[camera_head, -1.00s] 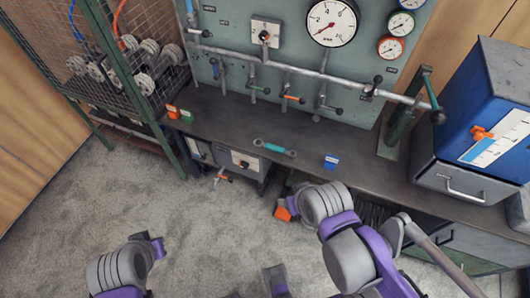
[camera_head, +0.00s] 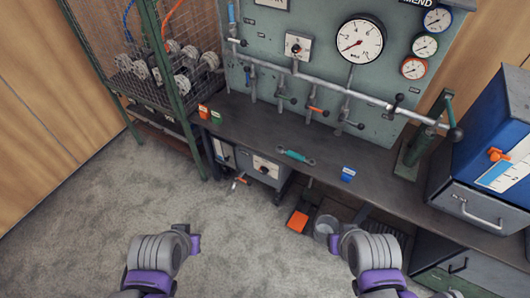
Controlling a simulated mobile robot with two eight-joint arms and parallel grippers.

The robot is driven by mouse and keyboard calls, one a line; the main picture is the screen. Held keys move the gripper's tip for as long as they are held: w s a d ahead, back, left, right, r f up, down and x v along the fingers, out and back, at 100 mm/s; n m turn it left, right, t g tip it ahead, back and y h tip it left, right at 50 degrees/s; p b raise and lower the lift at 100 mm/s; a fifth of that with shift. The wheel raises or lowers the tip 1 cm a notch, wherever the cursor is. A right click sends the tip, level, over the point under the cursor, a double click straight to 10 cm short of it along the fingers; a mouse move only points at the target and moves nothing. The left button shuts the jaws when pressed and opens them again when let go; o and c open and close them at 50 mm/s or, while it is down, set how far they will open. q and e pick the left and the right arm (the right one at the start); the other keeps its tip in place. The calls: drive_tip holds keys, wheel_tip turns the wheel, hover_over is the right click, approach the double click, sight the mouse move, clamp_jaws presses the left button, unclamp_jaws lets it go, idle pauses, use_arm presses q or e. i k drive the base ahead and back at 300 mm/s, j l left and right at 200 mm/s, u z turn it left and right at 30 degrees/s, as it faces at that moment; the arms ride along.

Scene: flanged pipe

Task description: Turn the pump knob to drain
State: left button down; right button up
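Two knobs on white plates are in view, and their lettering is too small to read. One knob (camera_head: 265,168) is on the front of a grey box (camera_head: 241,160) under the bench. The other knob (camera_head: 297,48) is on the upright green panel, left of the big gauge. My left gripper (camera_head: 192,240) is low over the carpet, below and left of the box, apart from it. My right gripper (camera_head: 334,243) is low at the right, just below a grey bucket in the picture. Neither is at a knob; whether their fingers are open is unclear.
The dark bench (camera_head: 250,126) carries a turquoise wrench (camera_head: 296,156) and a blue block (camera_head: 347,174). An orange pedal (camera_head: 298,222) and the bucket (camera_head: 326,226) are on the floor. A wire cage (camera_head: 165,60) stands left. The carpet in front is clear.

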sight(264, 171)
drive_tip(key=i+l+u, duration=0.1)
drive_tip(key=u, duration=0.3)
drive_tip(key=i+l+u, duration=0.15)
drive_tip(key=u, duration=0.3)
drive_tip(key=i+l+u, duration=0.15)
drive_tip(key=u, duration=0.25)
